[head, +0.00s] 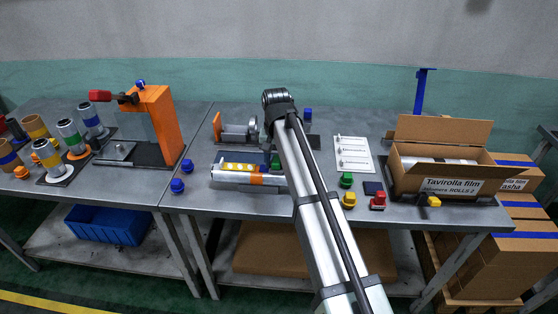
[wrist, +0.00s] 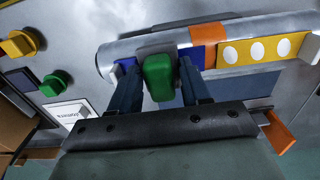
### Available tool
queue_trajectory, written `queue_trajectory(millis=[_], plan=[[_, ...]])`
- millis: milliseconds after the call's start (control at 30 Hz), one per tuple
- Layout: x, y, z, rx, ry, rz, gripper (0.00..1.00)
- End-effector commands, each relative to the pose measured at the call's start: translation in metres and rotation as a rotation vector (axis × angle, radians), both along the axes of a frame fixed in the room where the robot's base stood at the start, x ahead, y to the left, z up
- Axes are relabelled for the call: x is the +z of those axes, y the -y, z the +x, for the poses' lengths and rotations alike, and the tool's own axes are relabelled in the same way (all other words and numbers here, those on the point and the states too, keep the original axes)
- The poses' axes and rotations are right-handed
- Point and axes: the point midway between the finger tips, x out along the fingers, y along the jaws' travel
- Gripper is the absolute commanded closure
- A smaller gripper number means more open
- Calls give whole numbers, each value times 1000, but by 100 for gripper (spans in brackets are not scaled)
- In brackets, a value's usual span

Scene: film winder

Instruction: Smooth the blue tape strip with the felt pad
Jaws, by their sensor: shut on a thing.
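My gripper (wrist: 160,82), with dark blue fingers, is shut on a green block in the wrist view. The block is the handle of the felt pad (wrist: 163,41), whose light grey face shows just beyond it. The pad lies over or against the silver film roll (head: 226,174); whether it presses on it I cannot tell. The blue tape strip (wrist: 198,56) shows on the roll on both sides of the pad, its middle hidden. Orange tape and a yellow label with white ovals lie further along the roll. In the head view my arm mostly hides the gripper.
Green (head: 346,180), yellow (head: 348,200) and red (head: 377,201) buttons and a dark square (head: 373,188) stand right of the arm. An open carton (head: 440,183) is further right. An orange press (head: 160,125) and several rolls stand left. A white card (head: 353,154) lies behind.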

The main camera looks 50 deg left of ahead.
Motion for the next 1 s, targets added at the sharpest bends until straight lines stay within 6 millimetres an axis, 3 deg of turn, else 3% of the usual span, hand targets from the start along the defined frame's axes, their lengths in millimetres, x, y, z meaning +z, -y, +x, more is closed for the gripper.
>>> queue_trajectory(millis=[1000], plan=[[0, -10, -10, 0, 0, 1, 83]])
